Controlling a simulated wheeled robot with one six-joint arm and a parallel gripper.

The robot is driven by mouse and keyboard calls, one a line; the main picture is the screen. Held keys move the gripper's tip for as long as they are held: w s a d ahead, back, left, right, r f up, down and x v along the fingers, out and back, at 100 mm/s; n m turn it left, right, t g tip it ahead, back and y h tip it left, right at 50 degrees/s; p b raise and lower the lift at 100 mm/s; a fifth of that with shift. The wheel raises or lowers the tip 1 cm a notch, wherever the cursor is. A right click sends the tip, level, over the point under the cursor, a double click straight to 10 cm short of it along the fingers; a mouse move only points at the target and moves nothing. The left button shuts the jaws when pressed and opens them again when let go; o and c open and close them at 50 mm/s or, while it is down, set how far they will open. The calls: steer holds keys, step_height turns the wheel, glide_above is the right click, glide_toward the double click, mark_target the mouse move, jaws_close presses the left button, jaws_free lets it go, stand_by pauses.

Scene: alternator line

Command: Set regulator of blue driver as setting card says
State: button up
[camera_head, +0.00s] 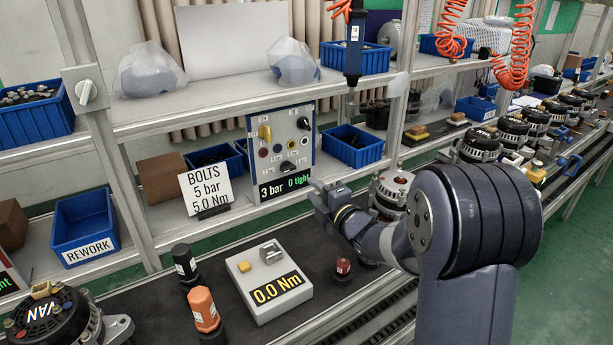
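The setting card (207,190) stands on the shelf and reads "BOLTS 5 bar 5.0 Nm". Right of it is an upright panel (281,146) with a yellow knob (265,133), a black knob (303,123), other small round controls and a dark lever-like part (288,167). Its display (284,187) reads "3 bar 0 tight". Which control is the regulator, I cannot tell for certain. The blue driver (354,45) hangs upright above, right of the panel. My gripper (314,191) appears open and empty, just right of and below the panel, apart from its controls.
Blue bins (353,145) flank the panel. Alternators line the right.

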mark_target(290, 170)
steer(key=p+x, duration=0.2)
steer(key=x, duration=0.9)
steer(key=shift+a+r, duration=0.1)
steer(key=shift+a, duration=0.05)
steer(key=shift+c, duration=0.4)
steer(key=shift+s, duration=0.1)
jaws_close()
